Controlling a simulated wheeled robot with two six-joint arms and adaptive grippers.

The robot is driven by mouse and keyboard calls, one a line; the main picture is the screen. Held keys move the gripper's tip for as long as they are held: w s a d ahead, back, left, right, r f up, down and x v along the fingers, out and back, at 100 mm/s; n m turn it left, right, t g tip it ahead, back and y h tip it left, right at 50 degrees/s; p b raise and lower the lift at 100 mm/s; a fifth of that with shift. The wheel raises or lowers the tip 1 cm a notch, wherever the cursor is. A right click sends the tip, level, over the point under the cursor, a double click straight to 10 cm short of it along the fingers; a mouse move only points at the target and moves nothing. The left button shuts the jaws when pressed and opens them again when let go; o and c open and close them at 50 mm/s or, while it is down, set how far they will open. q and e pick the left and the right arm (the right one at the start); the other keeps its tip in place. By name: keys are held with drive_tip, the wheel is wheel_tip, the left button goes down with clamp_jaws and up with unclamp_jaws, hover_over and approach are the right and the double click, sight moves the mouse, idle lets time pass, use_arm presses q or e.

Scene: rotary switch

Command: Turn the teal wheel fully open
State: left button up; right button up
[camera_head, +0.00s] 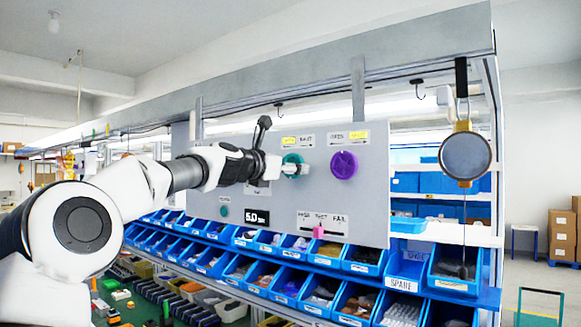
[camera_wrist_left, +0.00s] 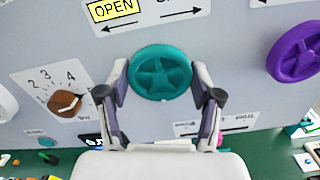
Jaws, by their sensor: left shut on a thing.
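The teal wheel (camera_head: 291,158) is mounted on the grey panel (camera_head: 375,210), below a label with a yellow patch. In the left wrist view the teal wheel (camera_wrist_left: 161,72) faces me with its star-shaped spokes, under an OPEN label with arrows. My left gripper (camera_head: 294,170) reaches the panel from the left and covers part of the wheel in the head view. In the wrist view my left gripper (camera_wrist_left: 160,82) has one finger on each side of the rim and is shut on the wheel. My right gripper is not in view.
A purple wheel (camera_head: 344,164) sits on the panel to the right. A brown rotary knob (camera_wrist_left: 64,102) with a number dial is lower left in the wrist view. A pink slider (camera_head: 318,232) and a black display (camera_head: 257,217) are lower. Blue bins (camera_head: 325,255) line the shelf below.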

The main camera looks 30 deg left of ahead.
use_arm(q)
drive_tip(key=shift+f+n, duration=0.15)
drive_tip(key=shift+n, duration=0.15)
drive_tip(key=o, duration=1.1)
drive_tip(key=shift+o, duration=0.2)
